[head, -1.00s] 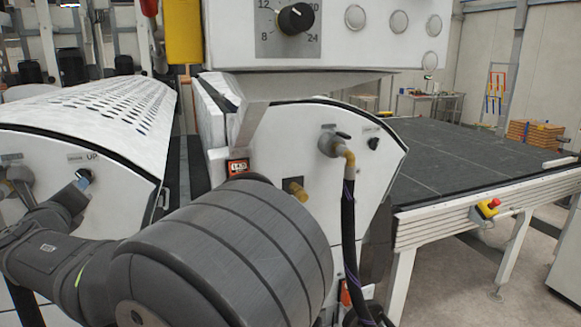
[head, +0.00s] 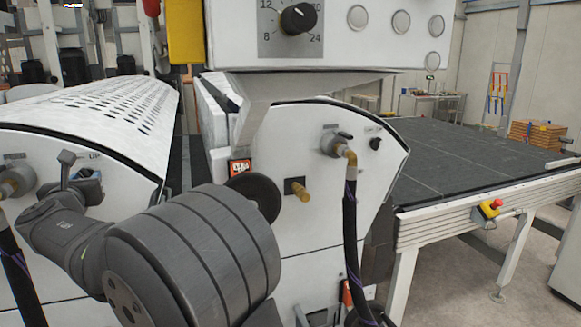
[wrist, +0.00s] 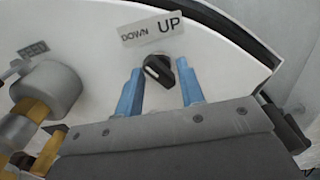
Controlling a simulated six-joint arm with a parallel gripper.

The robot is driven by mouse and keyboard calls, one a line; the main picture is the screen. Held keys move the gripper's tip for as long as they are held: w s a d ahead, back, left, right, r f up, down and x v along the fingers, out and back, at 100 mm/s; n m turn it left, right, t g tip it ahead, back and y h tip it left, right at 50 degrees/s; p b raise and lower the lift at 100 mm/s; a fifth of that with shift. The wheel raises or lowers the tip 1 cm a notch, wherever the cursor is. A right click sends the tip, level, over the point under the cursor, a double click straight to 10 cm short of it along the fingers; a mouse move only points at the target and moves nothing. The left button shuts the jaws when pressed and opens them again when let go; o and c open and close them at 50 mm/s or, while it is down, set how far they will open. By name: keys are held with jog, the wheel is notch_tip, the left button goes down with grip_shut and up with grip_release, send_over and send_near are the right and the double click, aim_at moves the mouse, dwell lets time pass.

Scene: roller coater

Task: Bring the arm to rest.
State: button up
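My gripper shows in the wrist view (wrist: 160,82) as two blue fingers set well apart. It is open and holds nothing. A small black selector knob (wrist: 158,70) lies between the fingertips in the picture, with gaps on both sides. A label reading DOWN and UP (wrist: 152,28) sits just above the knob on the white panel. In the head view my gripper (head: 88,180) is small and mostly hidden at the left machine side, by the UP label. My grey arm covers much of the lower left there.
A brass valve with a hose (wrist: 45,95) is left of the fingers. In the head view, a second hose valve (head: 335,145) and a brass fitting (head: 298,188) stick out of the middle panel. A control box with a dial (head: 298,18) hangs above. A dark conveyor table (head: 450,165) is right.

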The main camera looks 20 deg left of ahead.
jog(key=shift+s+d+m, duration=0.25)
jog(key=shift+m, duration=0.75)
jog(key=shift+s+d+m, duration=0.25)
jog(key=shift+s+m, duration=0.05)
jog(key=shift+m, duration=0.7)
jog(key=shift+s+d+m, duration=0.25)
jog(key=shift+m, duration=0.75)
jog(key=s+d+m, duration=0.5)
jog(key=m, duration=0.9)
jog(key=s+d+m, duration=0.6)
jog(key=m, duration=0.8)
jog(key=x, duration=1.7)
jog(key=shift+w+a, duration=0.25)
jog(key=shift+w, duration=0.05)
